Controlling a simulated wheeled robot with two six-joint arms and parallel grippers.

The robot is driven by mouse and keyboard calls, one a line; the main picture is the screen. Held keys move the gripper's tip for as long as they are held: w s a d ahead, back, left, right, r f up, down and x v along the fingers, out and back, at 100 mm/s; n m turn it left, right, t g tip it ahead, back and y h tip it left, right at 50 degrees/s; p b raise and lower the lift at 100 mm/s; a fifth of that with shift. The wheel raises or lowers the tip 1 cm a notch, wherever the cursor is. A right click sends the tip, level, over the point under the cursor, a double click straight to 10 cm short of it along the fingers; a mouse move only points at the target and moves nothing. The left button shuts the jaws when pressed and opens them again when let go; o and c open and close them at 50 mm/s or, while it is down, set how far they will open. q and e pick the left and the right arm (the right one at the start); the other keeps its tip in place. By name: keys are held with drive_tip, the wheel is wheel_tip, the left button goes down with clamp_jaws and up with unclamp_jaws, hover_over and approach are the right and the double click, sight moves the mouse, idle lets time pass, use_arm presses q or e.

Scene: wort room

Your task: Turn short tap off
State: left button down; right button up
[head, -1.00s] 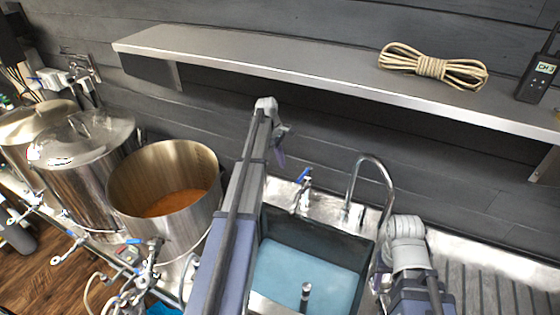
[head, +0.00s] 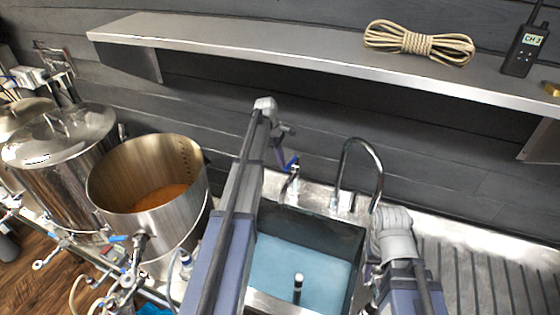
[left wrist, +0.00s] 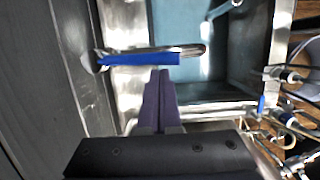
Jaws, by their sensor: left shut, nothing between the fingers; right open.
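The short tap (head: 290,183) is a low chrome tap with a blue lever (head: 292,162), at the back left of the sink. In the left wrist view its blue lever (left wrist: 138,59) lies nearly in line with the chrome spout (left wrist: 195,50). My left gripper (head: 282,158) is beside the lever in the head view, with its purple fingers partly hidden by the wrist. In the left wrist view the shut fingers (left wrist: 160,76) end right by the lever; I cannot tell whether they touch it. My right gripper (head: 370,274) is partly hidden at the sink's right side, open.
A tall curved tap (head: 352,165) stands right of the short tap. The sink (head: 352,240) holds bluish water and an upright pipe (head: 298,288). A shelf (head: 260,56) with rope (head: 418,42) and a radio (head: 524,50) runs above. Steel kettles (head: 150,225) stand left.

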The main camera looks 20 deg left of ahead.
use_arm(q)
drive_tip(key=shift+d+r, duration=0.1)
drive_tip(key=shift+d, duration=0.5)
use_arm(e)
drive_tip(key=shift+a+r, duration=0.1)
use_arm(q)
drive_tip(key=shift+a, duration=0.1)
drive_tip(key=a+r+p, duration=0.6)
drive_tip(key=r+p, duration=0.3)
drive_tip(key=shift+s+a, duration=0.25)
drive_tip(key=shift+s, duration=0.1)
use_arm(e)
wheel_tip(320, 180, up, 9)
drive_tip(key=shift+a, duration=0.45)
use_arm(q)
drive_tip(key=shift+f, duration=0.1)
drive_tip(key=shift+f, duration=0.1)
use_arm(e)
drive_tip(key=shift+s, duration=0.1)
